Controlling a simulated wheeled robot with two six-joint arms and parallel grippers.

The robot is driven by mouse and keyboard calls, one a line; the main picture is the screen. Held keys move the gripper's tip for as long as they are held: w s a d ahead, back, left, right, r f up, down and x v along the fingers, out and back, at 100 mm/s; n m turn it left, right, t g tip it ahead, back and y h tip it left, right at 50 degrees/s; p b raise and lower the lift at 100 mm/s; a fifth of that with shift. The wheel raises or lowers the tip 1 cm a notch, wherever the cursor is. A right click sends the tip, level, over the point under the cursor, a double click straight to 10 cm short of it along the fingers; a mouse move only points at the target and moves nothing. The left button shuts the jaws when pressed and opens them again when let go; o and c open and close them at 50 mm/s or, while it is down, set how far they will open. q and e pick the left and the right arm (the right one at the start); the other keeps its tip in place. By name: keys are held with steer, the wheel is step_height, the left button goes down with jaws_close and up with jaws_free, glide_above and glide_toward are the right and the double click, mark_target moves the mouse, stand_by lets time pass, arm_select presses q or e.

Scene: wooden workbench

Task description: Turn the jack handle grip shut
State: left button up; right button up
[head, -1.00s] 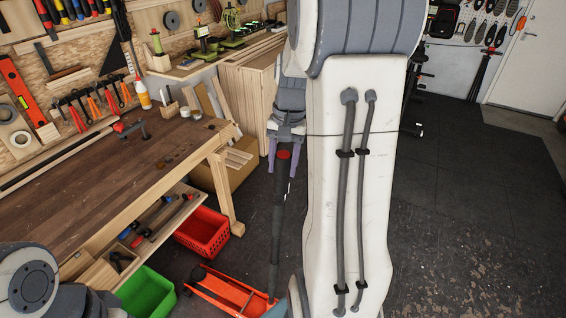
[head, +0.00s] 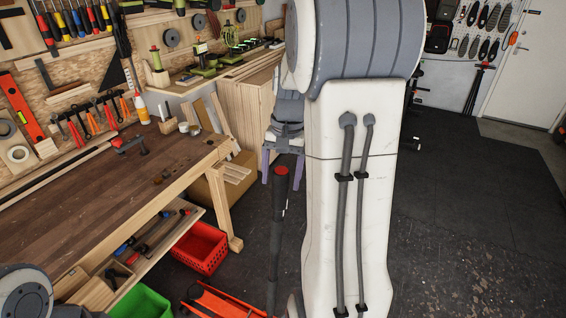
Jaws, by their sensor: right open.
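The jack handle (head: 276,235) is a dark bar that stands nearly upright, with a red patch on the grip (head: 281,171) at its top. It rises from the orange-red floor jack (head: 222,303), which is cut off by the bottom edge. My right gripper (head: 281,180) hangs fingers down over the grip. Its purple fingers are spread, one on each side of the handle top, with gaps visible. I cannot tell the depth between fingers and grip. My left gripper is out of view; only part of the left arm shows at lower left.
The wooden workbench (head: 95,210) fills the left, with tools on the wall behind. A red basket (head: 202,247) and a green bin (head: 142,303) stand near its lower shelf. My right arm hides much of the centre. The dark floor at right is open.

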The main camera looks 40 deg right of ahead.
steer(key=r, duration=0.3)
steer(key=r+b, duration=0.1)
steer(key=r, duration=0.2)
steer(key=d+r, duration=0.1)
steer(key=r, duration=0.2)
steer(key=shift+s+r, duration=0.15)
steer(key=shift+r, duration=0.1)
steer(key=s+a+f+n+b, duration=0.15)
steer(key=a+f+n, duration=0.25)
steer(key=a, duration=0.6)
steer(key=a+f+n+b, duration=0.2)
steer(key=a+f+n, duration=0.25)
steer(key=a, duration=0.65)
steer(key=s+a+f+n+b, duration=0.2)
steer(key=s+a+f+n, duration=0.7)
steer(key=s, duration=0.5)
steer(key=shift+s+a+f, duration=0.2)
steer(key=shift+a+f, duration=0.35)
steer(key=shift+a, duration=0.45)
